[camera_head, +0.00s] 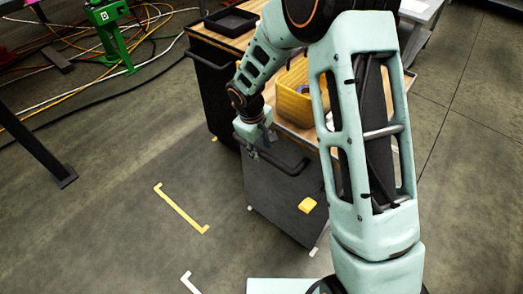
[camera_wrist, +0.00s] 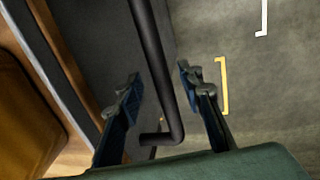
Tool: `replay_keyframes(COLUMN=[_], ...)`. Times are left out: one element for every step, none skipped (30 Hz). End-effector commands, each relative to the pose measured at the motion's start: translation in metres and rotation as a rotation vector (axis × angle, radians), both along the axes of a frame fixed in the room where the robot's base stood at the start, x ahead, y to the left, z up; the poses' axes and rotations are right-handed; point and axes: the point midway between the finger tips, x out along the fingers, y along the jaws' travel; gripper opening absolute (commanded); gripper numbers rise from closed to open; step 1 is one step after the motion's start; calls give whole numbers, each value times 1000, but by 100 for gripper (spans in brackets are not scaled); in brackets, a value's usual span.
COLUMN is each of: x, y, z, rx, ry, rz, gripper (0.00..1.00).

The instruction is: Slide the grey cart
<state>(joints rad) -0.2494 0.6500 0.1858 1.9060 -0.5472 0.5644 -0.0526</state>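The grey cart (camera_head: 265,195) has a dark front panel, a wooden top and a black bar handle (camera_head: 285,166) near its upper edge. A small yellow tab (camera_head: 307,205) is on the panel. My gripper (camera_head: 263,143) is at the left part of the handle. In the wrist view my gripper (camera_wrist: 158,82) is open, with one finger on each side of the handle bar (camera_wrist: 154,55). Gaps show between the fingers and the bar. The cart's panel (camera_wrist: 95,40) lies to the left there. My arm hides much of the cart's right side.
A yellow bin (camera_head: 292,100) stands on the cart. Another dark cart with a black tray (camera_head: 231,21) stands behind. Yellow (camera_head: 180,207) and white (camera_head: 188,283) floor marks lie left of the cart on clear floor. Cables and a green stand (camera_head: 108,30) are at the back left.

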Motion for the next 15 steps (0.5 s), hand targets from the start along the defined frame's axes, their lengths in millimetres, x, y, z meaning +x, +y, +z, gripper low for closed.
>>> replay_keyframes(x=[1, 1, 2, 2, 2, 2, 3, 3, 3, 3, 3, 3, 3, 3, 3], y=[0, -1, -1, -1, -2, -2, -2, -2, -2, -2, -2, -2, -2, -2, -2], z=[-6, -8, -10, -12, -13, -14, -14, -14, -15, -15, -14, -14, -14, -14, -14], rx=[0, 0, 0, -1, -1, -1, 0, 0, 0, 0, 0, 0, 0, 0, 0], ry=[2, 2, 0, -1, -1, -1, -1, -1, -1, -1, -1, -1, -1, -1, -1], rz=[1, 2, 2, 2, 2, 2, 2, 2, 2, 2, 2, 2, 2, 2, 2], gripper=[34, 34, 34, 34, 34, 34, 34, 34, 34, 34, 34, 34, 34, 33, 29])
